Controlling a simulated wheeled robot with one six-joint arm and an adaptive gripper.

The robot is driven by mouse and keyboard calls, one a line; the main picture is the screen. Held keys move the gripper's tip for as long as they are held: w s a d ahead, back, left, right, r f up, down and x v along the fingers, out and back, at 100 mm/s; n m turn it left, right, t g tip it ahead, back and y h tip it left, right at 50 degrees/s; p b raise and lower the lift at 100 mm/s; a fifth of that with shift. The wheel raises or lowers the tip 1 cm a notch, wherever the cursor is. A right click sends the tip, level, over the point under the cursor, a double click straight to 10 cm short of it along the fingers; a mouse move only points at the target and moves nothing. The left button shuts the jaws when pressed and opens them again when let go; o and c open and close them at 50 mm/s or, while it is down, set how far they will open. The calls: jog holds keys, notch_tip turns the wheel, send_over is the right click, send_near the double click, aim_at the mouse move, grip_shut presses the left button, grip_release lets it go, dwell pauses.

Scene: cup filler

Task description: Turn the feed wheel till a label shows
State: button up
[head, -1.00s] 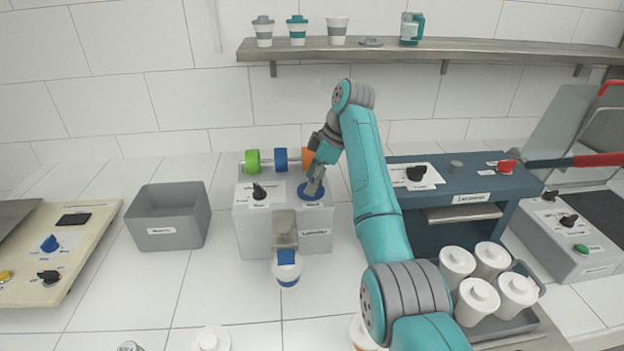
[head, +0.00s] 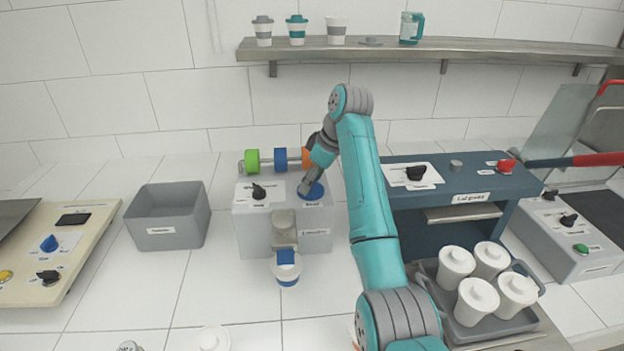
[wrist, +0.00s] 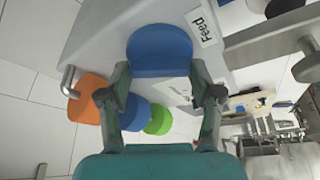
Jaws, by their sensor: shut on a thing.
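The feed wheel (head: 313,193) is a round blue knob on the right top of a light grey machine (head: 258,228). My gripper (head: 305,190) reaches down to it from above right. In the wrist view the blue wheel (wrist: 160,50) sits between my two fingers, one on each side, beside a white tag reading "Feed" (wrist: 203,28). My gripper is shut on the wheel. Its lower part is hidden behind the fingers in the head view. I cannot make out a fed label at the machine's front outlet (head: 285,232).
A black knob (head: 259,192) sits left of the wheel. Green (head: 252,162), blue (head: 281,158) and orange rolls stand on a rod behind. A blue-and-white cup (head: 286,270) is below the outlet. A grey bin (head: 168,216) stands left; a tray with white lidded cups (head: 474,301) stands right.

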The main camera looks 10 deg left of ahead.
jog(key=shift+m, duration=0.6)
jog(key=o, duration=1.1)
jog(key=shift+o, duration=0.2)
